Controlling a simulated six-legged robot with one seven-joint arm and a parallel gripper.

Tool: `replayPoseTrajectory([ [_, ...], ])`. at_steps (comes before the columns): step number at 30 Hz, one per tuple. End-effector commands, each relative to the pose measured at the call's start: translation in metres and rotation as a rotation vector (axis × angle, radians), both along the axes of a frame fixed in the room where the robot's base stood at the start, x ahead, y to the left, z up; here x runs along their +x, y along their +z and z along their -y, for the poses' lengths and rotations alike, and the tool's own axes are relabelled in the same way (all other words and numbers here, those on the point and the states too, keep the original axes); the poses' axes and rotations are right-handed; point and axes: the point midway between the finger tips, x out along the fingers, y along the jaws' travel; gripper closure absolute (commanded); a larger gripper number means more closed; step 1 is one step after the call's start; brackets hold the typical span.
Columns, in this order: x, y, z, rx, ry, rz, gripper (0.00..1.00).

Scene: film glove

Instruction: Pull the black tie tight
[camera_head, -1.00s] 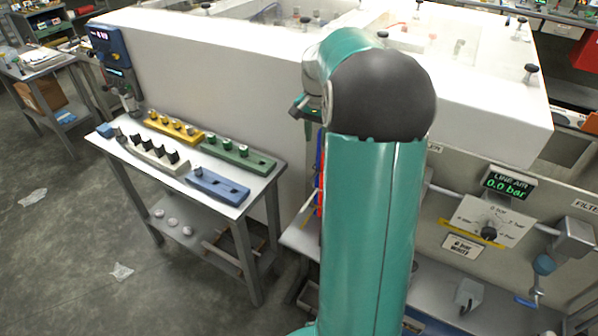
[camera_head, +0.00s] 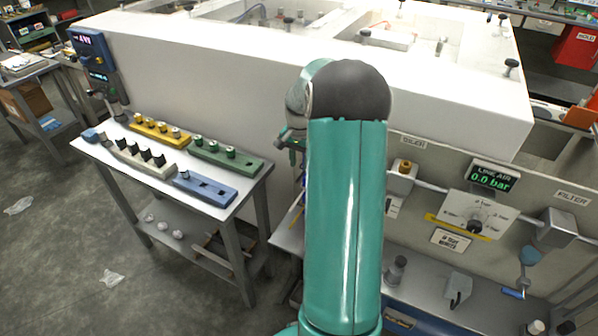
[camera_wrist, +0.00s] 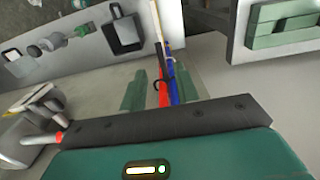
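In the wrist view a red line (camera_wrist: 163,94) and a blue line (camera_wrist: 174,92) run side by side away from my palm. A small black loop, apparently the black tie (camera_wrist: 158,84), shows at the red line; whether it goes around both lines is too small to tell. My gripper (camera_wrist: 160,76) is open, with one green finger left of the lines and one right of them. I see no contact between the fingers and the tie. In the head view my arm hides most of the gripper and the lines.
A table (camera_head: 217,209) at left bears yellow, white, green and blue racks. A large white enclosure (camera_head: 240,62) stands behind. At right are a panel with a LINE AIR display (camera_head: 493,177) reading 0.0 bar, a dial (camera_head: 474,222) and a shelf. Open floor lies at left.

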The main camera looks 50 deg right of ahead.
Motion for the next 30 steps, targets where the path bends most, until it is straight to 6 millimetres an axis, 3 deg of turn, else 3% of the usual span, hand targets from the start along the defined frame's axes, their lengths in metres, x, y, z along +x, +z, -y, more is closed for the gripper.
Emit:
replayPoseTrajectory([
  [3,0.000,-0.022,-0.001,0.004,0.001,-0.002,0.69],
  [7,0.001,-0.038,-0.001,0.003,0.003,-0.002,0.69],
  [18,0.002,-0.045,-0.001,0.000,0.003,0.001,0.69],
  [23,0.002,-0.044,-0.001,0.000,0.003,0.000,0.99],
  [30,0.002,-0.044,-0.002,0.000,0.003,0.000,1.00],
])
